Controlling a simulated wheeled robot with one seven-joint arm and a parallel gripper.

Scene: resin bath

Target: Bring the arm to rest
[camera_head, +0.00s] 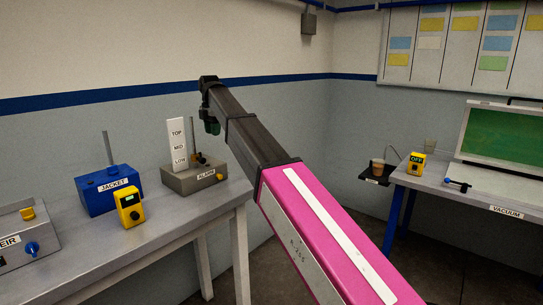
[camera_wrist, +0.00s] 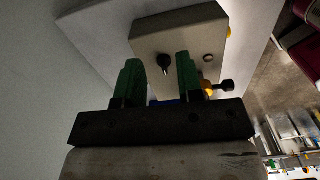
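My arm reaches out from the lower right of the head view, with a pink link and a dark far section. My gripper (camera_head: 210,122) is at its far end, in front of the wall and above the grey box labelled ALARM (camera_head: 195,178). In the wrist view, the two green fingers of my gripper (camera_wrist: 160,80) stand apart with nothing held between them. Beyond the fingers is a beige-grey box (camera_wrist: 178,32) with a black knob (camera_wrist: 166,64); I cannot tell whether the fingertips touch it.
The left bench (camera_head: 160,232) holds a blue JACKET box (camera_head: 108,190), a yellow meter (camera_head: 129,207), a white TOP/MID/LOW plate (camera_head: 179,146) and a box with a blue knob (camera_head: 28,238). The right bench (camera_head: 480,196) holds a yellow OFF meter (camera_head: 416,164). Floor shows between the benches.

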